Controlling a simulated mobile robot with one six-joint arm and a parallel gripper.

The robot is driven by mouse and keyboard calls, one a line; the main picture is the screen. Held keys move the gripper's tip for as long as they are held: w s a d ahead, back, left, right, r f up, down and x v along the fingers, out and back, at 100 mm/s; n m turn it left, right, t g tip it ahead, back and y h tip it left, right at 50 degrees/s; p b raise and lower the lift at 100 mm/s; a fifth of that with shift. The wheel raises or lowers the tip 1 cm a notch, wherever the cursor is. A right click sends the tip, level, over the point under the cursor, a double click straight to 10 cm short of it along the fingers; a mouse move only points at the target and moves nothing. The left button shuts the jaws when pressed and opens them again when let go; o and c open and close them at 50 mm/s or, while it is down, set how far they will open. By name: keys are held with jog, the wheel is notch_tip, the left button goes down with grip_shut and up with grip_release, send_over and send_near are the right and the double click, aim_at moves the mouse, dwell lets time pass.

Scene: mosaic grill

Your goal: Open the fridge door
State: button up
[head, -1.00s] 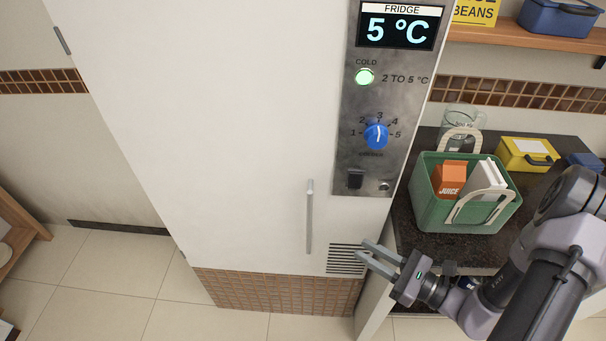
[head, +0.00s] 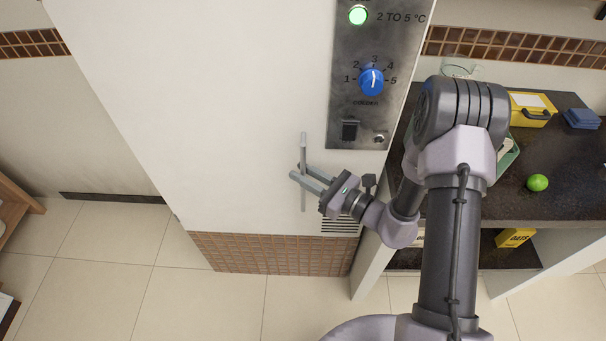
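The fridge door (head: 200,110) is a large white panel and looks shut. Its handle (head: 304,148) is a thin grey vertical bar low on the right part of the door. My gripper (head: 299,176) is at the lower half of the handle, coming from the right. Its two fingers are apart, and the bar appears between or just behind them. I cannot tell whether either finger touches the bar. The control panel (head: 352,110) on the fridge's right side has a blue dial and a green light.
A dark counter (head: 555,195) stands right of the fridge, with a green basket (head: 509,155) mostly behind my arm, a yellow box (head: 531,108) and a lime (head: 537,183). A yellow oats box (head: 514,237) is on the shelf below. The tiled floor (head: 210,300) in front is clear.

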jog(key=shift+a, duration=0.15)
grip_shut()
dwell(1.4)
